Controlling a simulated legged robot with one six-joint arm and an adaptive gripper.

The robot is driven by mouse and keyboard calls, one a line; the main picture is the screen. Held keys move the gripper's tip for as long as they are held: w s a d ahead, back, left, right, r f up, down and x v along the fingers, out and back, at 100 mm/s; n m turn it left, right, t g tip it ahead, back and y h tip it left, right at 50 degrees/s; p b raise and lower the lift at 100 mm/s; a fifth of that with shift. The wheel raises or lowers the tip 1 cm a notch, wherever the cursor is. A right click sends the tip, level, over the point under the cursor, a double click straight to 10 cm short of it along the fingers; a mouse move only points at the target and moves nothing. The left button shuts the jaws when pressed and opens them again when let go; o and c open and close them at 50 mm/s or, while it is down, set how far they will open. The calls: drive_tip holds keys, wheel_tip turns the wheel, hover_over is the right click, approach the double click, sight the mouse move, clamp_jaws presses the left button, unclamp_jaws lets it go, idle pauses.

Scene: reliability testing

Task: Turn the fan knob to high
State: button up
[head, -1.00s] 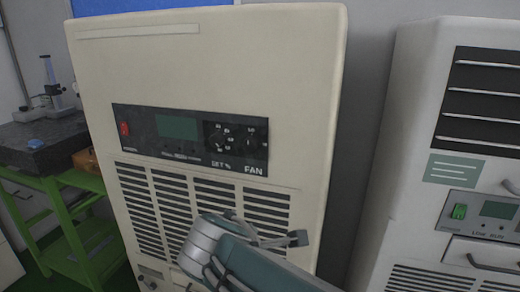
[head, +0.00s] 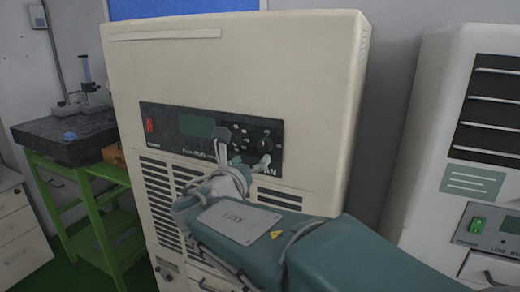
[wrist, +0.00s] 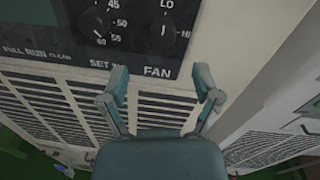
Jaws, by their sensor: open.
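The fan knob (head: 265,143) is a dark round dial at the right end of the black control panel on the beige cabinet. In the wrist view, the fan knob (wrist: 161,32) sits above the FAN label, with LO above it and HI to its right. Its pale mark is too blurred to read a setting surely. My gripper (head: 243,148) is in front of the panel with its fingers spread. In the wrist view, my gripper (wrist: 160,72) is open and empty, with its fingertips below the knob, apart from it, one toward each side.
The set dial (wrist: 93,22) is left of the fan knob. A red switch (head: 150,125) and a small display (head: 197,126) are further left. A second cabinet (head: 436,110) stands at right. A green-framed bench (head: 95,205) stands at left.

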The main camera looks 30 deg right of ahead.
sight(264, 148)
drive_tip(key=x, duration=0.7)
drive_tip(key=shift+d, duration=0.15)
drive_tip(key=shift+s, duration=0.1)
drive_tip(key=shift+c, duration=0.3)
clamp_jaws()
